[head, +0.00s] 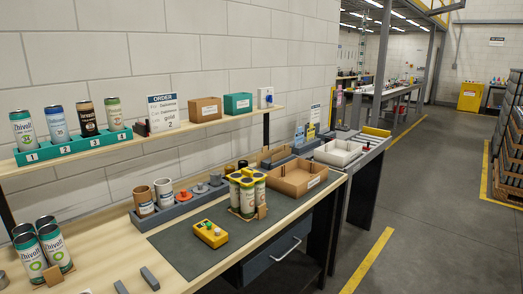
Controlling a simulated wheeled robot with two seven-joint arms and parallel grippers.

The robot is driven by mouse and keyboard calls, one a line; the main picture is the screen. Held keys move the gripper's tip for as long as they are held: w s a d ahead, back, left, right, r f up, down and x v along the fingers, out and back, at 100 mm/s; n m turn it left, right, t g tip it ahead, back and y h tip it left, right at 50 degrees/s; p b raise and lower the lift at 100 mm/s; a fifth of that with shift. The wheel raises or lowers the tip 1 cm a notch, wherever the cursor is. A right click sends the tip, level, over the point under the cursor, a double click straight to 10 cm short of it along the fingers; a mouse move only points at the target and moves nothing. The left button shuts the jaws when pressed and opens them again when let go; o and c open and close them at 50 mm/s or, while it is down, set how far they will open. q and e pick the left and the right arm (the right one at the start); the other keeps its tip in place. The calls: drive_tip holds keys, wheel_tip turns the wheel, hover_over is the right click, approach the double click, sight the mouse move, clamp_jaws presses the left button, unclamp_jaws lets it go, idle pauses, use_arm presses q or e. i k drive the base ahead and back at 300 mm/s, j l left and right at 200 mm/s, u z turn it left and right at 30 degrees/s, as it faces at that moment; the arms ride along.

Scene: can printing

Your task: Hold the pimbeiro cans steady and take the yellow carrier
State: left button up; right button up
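A group of several pale cans (248,201) with green lettering stands upright on the dark mat, close together. Yellow rings, which look like the yellow carrier (247,174), sit on their tops. A small brown tag (262,212) stands at the group's front right. The brand name on these cans is too small to read.
A yellow button box (210,233) lies on the dark mat (187,257). A cardboard tray (298,180) stands right of the cans, a grey rack (175,209) left. Green-white cans (52,240) stand at lower left. A shelf holds numbered cans.

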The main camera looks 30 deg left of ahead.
sight(247, 178)
drive_tip(key=i+l+u, duration=0.1)
drive_tip(key=i+u, duration=0.3)
drive_tip(key=i+l+u, duration=0.4)
drive_tip(key=i, duration=0.15)
drive_tip(key=j, duration=0.1)
